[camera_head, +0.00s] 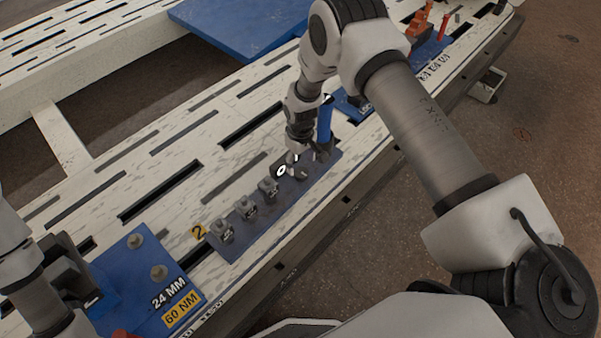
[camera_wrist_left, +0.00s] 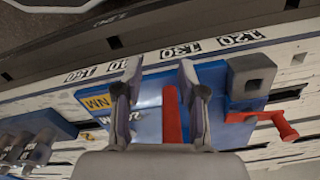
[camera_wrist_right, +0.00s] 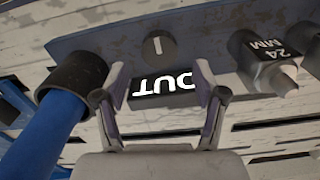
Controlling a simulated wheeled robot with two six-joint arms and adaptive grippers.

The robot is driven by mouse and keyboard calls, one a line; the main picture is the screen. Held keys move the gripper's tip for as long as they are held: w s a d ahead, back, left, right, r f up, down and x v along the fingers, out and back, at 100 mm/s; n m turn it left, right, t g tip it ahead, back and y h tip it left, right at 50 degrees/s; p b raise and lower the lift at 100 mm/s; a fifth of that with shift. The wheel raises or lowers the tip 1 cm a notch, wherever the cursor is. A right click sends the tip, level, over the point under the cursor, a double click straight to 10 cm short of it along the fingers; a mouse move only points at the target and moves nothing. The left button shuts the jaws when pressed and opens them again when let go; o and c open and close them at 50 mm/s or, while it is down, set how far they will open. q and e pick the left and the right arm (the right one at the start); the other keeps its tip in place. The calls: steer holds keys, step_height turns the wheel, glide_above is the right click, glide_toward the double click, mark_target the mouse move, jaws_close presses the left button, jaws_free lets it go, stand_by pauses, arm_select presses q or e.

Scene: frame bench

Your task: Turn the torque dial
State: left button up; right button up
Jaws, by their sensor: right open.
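No part is plainly marked as the torque dial. In the left wrist view a grey block (camera_wrist_left: 250,75) with a red crank (camera_wrist_left: 272,124) sits at the right of a blue panel (camera_wrist_left: 150,125) with a yellow NM label. An upright red bar (camera_wrist_left: 172,116) shows between the fingers of my left gripper (camera_wrist_left: 156,84), which is open; contact cannot be told. The panel (camera_head: 128,262) reads 24 MM and 60 NM in the head view. My right gripper (camera_wrist_right: 162,82) is open and empty over the OUT label (camera_wrist_right: 162,86), beside a blue-handled tool (camera_wrist_right: 50,125).
Several grey sockets (camera_head: 247,208) stand in a row on a blue-grey strip along the slatted white bench (camera_head: 150,160). Another blue panel (camera_head: 240,25) lies behind. Orange and red parts (camera_head: 421,22) stand at the far right end.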

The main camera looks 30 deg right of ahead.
mark_target(302, 172)
step_height(302, 172, down, 4)
steer(key=shift+f, duration=0.1)
steer(key=c, duration=1.1)
steer(key=shift+c, duration=0.2)
steer(key=shift+m, duration=0.4)
steer(key=m, duration=0.3)
steer(key=shift+d+m, duration=0.1)
steer(key=shift+m, duration=0.2)
steer(key=m+p, duration=0.1)
steer(key=m, duration=0.3)
steer(key=shift+s+m, duration=0.1)
steer(key=shift+m, duration=0.2)
steer(key=m+p, duration=0.1)
steer(key=m, duration=0.3)
steer(key=shift+d, duration=0.1)
steer(key=m, duration=0.4)
steer(key=shift+s+m+p, duration=0.1)
steer(key=shift+m+p, duration=0.2)
